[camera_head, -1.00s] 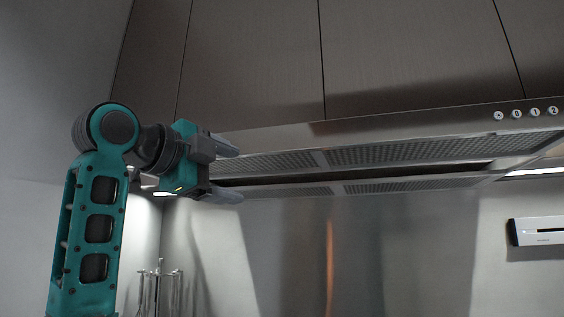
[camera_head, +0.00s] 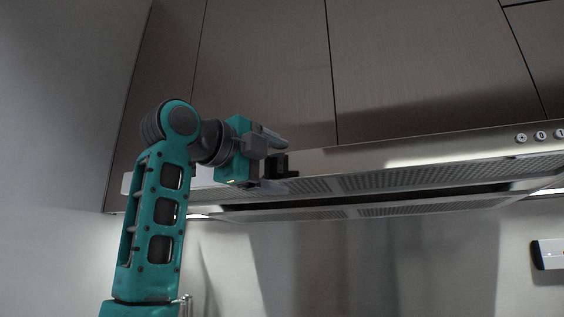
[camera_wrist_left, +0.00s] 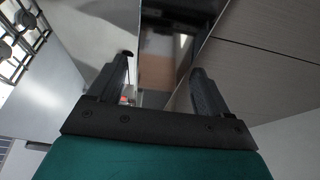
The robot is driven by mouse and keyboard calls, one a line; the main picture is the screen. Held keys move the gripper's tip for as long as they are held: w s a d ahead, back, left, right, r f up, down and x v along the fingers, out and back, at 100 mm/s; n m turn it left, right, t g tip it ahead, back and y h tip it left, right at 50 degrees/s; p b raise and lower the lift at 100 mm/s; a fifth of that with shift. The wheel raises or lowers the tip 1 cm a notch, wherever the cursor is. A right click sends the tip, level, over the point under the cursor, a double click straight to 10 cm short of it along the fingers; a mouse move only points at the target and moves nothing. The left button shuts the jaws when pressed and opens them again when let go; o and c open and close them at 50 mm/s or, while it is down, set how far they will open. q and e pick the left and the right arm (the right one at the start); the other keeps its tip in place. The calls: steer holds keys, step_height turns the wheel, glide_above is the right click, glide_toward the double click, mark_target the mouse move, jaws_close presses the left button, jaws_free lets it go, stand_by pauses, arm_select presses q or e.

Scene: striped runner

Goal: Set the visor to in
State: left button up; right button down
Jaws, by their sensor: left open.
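The visor (camera_head: 425,151) is the long steel front strip of the range hood, running below the cabinet doors in the head view. How far it stands out is hard to tell. My left gripper (camera_head: 286,160) is at the left part of the strip, with its fingers pointing right. It is open, one finger above the other, and covers part of the strip. In the left wrist view, a shiny steel surface (camera_wrist_left: 165,45) lies between and beyond the fingers of my left gripper (camera_wrist_left: 164,70). Contact cannot be made out. My right gripper is not in view.
Cabinet doors (camera_head: 265,70) rise directly above the hood. Mesh filters (camera_head: 430,177) form its underside. Round buttons (camera_head: 540,135) sit at the strip's right end. A white wall unit (camera_head: 549,254) is at lower right. The space below the hood is open.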

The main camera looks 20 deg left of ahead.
arm_select(q)
steer(key=shift+x, duration=1.1)
steer(key=c, duration=1.4)
steer(key=shift+a, duration=0.1)
